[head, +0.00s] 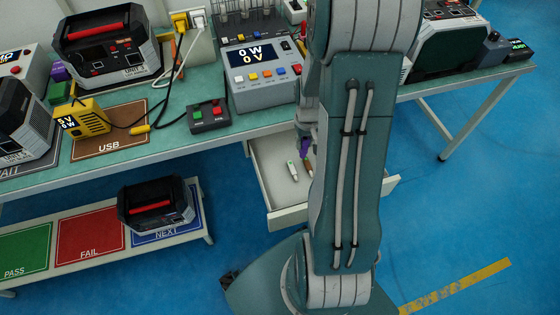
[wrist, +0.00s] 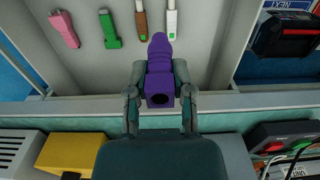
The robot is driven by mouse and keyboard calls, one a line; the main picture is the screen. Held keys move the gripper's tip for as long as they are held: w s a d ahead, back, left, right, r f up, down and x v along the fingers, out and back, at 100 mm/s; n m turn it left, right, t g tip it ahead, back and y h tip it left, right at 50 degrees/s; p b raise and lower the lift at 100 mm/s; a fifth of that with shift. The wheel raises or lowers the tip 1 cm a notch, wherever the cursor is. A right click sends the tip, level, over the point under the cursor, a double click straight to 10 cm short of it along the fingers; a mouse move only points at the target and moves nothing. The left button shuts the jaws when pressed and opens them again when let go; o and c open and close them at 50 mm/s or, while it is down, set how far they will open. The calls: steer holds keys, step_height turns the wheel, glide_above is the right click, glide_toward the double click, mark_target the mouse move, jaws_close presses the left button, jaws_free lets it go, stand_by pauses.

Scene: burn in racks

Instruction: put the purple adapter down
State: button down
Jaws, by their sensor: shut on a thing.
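My gripper (wrist: 160,84) is shut on the purple adapter (wrist: 159,68), with one finger on each side of it. The adapter's narrow end points away from me, towards the inside of the open drawer (wrist: 85,70). The adapter is over the drawer near its edge; I cannot tell its height above the floor of the drawer. In the head view, a small part of the purple adapter (head: 305,147) shows beside my arm, above the open drawer (head: 287,217). My arm hides most of the gripper there.
In the drawer lie a pink adapter (wrist: 65,29), a green adapter (wrist: 109,29), a brown one (wrist: 142,22) and a white one (wrist: 171,20), in a row. The bench (head: 250,123) holds a grey meter box (head: 262,78) and a yellow meter (head: 82,119). A low shelf with coloured mats stands left.

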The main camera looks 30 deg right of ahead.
steer(key=w+a+f, duration=0.1)
steer(key=a+f, duration=0.1)
steer(key=f, duration=0.1)
steer(key=w+a+f, duration=0.1)
steer(key=a+f, duration=0.2)
steer(key=w+a+f, duration=0.2)
steer(key=a+f, duration=0.1)
steer(key=f, duration=0.1)
steer(key=shift+w+f, duration=0.1)
steer(key=shift+d+f, duration=0.25)
steer(key=shift+f, duration=0.25)
steer(key=c, duration=0.5)
jaws_free()
steer(key=shift+a+f, duration=0.1)
steer(key=shift+a, duration=0.1)
steer(key=shift+d, duration=0.1)
